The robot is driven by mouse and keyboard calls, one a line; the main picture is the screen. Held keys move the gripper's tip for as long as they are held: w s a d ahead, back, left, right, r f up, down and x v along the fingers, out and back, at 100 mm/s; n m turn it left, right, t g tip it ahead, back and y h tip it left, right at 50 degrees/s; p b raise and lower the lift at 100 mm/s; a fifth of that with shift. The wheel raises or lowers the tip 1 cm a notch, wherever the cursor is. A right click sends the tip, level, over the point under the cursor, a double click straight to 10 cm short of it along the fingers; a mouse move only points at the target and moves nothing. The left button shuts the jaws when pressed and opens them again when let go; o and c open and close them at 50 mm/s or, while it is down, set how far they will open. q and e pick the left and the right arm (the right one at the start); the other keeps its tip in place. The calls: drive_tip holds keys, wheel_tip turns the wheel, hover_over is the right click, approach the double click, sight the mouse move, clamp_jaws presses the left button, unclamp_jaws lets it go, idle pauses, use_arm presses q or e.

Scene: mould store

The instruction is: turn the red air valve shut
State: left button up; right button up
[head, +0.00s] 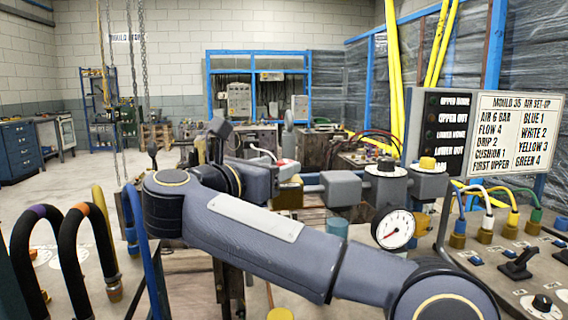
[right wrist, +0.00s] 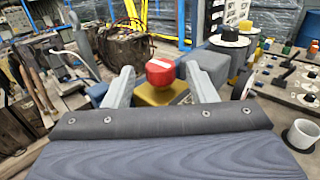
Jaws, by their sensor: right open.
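The red air valve is a round red knob (right wrist: 160,71) with a pale stripe across its top, on a yellow body (right wrist: 160,94) in the right wrist view. My right gripper (right wrist: 158,76) is open, with one finger to the left of the knob and one to the right. Gaps show on both sides, so neither finger appears to touch it. In the head view my right arm reaches across the middle. The right gripper (head: 279,173) is at the valve, and only a little red of the knob (head: 287,162) shows. The yellow body (head: 289,194) is partly hidden. My left gripper is out of view.
Right of the valve, the air line carries a grey block (head: 341,188), a black-topped knob (head: 386,167), a yellow knob (head: 427,163) and a pressure gauge (head: 394,228). A set-up board (head: 518,130) stands behind a panel with coloured hoses. Dark looped hoses (head: 94,232) stand at left.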

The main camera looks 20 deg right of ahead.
drive_tip(key=v, duration=0.4)
idle(0.3)
